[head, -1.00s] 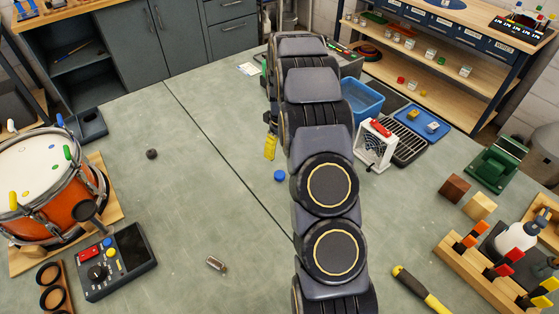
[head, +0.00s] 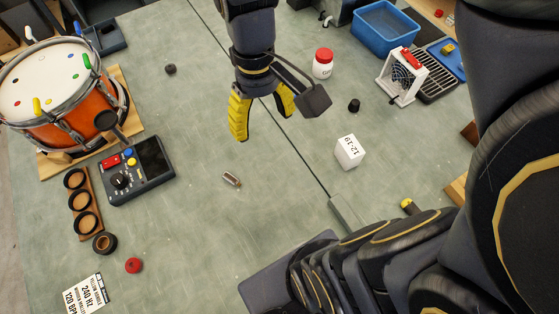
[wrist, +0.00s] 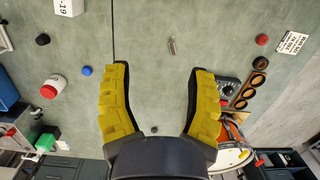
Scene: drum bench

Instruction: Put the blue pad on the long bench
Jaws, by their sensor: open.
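My gripper (head: 265,122) has two yellow fingers spread apart and points down over the grey-green bench (head: 205,140). Nothing is between the fingers, which also show in the wrist view (wrist: 157,70); bare bench shows there. A small round blue pad (wrist: 86,71) lies flat on the bench in the wrist view, left of the fingers, between them and a red-lidded white jar (wrist: 53,87). I cannot make out the blue pad in the head view now; my gripper probably covers it. A dark seam runs along the bench near the pad.
An orange drum (head: 60,90) with coloured spots and a black control box (head: 137,172) stand at left. The jar (head: 323,62), a white labelled block (head: 350,151), a black knob (head: 354,105) and a blue bin (head: 385,30) are at right. A small vial (head: 231,178) lies mid-bench.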

